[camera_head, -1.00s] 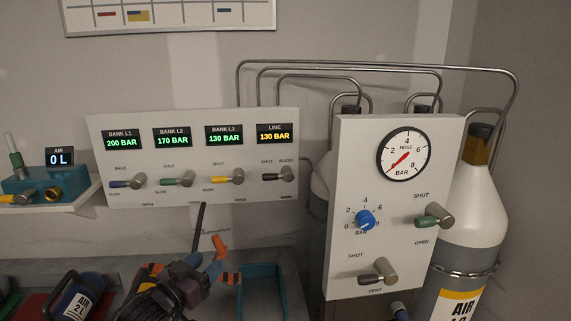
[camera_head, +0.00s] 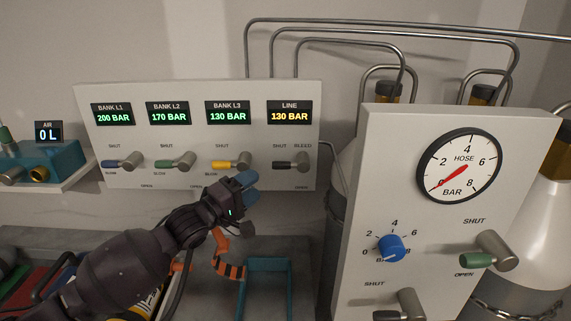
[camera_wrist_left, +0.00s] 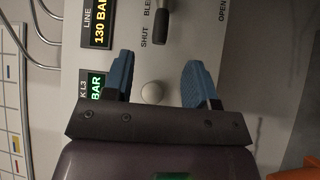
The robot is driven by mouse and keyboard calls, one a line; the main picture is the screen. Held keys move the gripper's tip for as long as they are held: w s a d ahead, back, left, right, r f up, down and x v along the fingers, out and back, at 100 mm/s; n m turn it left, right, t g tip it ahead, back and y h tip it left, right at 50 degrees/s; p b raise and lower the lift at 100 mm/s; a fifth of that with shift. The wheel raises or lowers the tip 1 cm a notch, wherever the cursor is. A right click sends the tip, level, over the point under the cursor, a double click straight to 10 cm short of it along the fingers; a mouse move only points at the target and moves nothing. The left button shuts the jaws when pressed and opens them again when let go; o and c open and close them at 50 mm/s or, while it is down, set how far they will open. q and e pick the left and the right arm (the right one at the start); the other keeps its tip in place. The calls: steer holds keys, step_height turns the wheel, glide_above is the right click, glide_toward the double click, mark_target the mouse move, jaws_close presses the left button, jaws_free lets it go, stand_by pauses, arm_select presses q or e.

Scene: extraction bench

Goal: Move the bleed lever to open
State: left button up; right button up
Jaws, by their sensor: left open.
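The bleed lever (camera_head: 284,165) is the black-gripped lever under the yellow LINE display (camera_head: 290,113) on the wall panel. Its grip points left from a grey hub, below the SHUT label; OPEN is marked lower down. It also shows at the top of the left wrist view (camera_wrist_left: 161,28). My left gripper (camera_head: 248,187) is open, in front of the panel near the BANK L3 lever (camera_head: 228,164), left of and slightly below the bleed lever. In the left wrist view its blue fingers (camera_wrist_left: 158,80) are apart, with a pale round hub between them in the picture. The bleed lever lies beyond the fingertips.
The L1 (camera_head: 118,163) and L2 (camera_head: 178,163) levers sit further left. A gauge panel (camera_head: 380,190) with a blue knob (camera_head: 391,248) stands right and nearer. A teal frame (camera_head: 268,262) and an orange-black striped item (camera_head: 228,266) are below on the bench.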

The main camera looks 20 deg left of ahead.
mark_target(279, 169)
arm_select(q)
steer(key=p+x, duration=0.1)
steer(key=x, duration=1)
steer(key=shift+w+f+p, duration=0.1)
steer(key=shift+w+p, duration=0.05)
steer(key=shift+p, duration=0.15)
jaws_close()
